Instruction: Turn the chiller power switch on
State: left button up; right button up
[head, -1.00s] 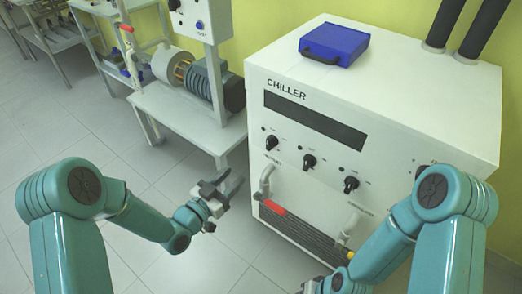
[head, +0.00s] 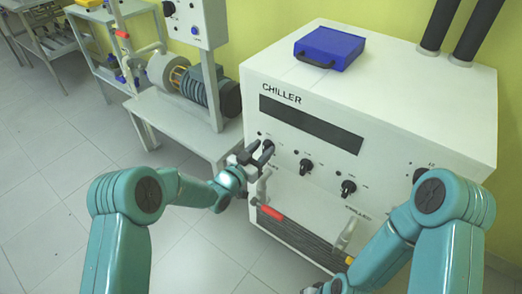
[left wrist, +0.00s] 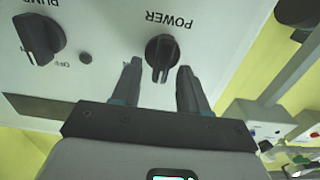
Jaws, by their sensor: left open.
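The white chiller (head: 390,110) stands at the right in the head view, with a row of black knobs on its front. Its power switch is a black rotary knob, marked POWER, in the left wrist view (left wrist: 161,50); the picture there is upside down. Its ridge runs up and down in that view. My left gripper (head: 259,151) is open at the knob, which it partly covers in the head view. In the left wrist view its two fingers (left wrist: 159,78) stand on either side of the knob, with gaps. My right gripper is out of view below.
The pump knob (left wrist: 38,38) is beside the power knob. Another black knob (head: 348,187) is farther right. A white handle (head: 263,188) is just below my left gripper. A blue case (head: 330,47) lies on the chiller. A bench with a motor (head: 205,90) stands left.

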pick_arm(q)
jog(key=shift+c, duration=0.3)
grip_shut()
jog(key=shift+f+b, duration=0.15)
jog(key=shift+b, duration=0.3)
jog(key=shift+s+d+f+m+b, duration=0.15)
jog(key=shift+m+b, duration=1.9)
jog(key=shift+b, duration=1.1)
jog(key=shift+s+d+m+b, duration=0.15)
jog(key=shift+m+b, duration=1.85)
jog(key=shift+b, duration=1.1)
jog(key=shift+s+d+f+m+b, duration=0.15)
jog(key=shift+m+b, duration=1.9)
jog(key=shift+b, duration=1.1)
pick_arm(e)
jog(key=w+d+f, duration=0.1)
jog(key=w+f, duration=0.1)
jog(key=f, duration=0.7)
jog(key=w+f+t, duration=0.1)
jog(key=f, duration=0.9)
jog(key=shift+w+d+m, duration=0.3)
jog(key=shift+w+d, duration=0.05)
pick_arm(q)
jog(key=shift+w, duration=0.1)
jog(key=shift+o, duration=0.3)
grip_release()
jog(key=shift+r, duration=0.1)
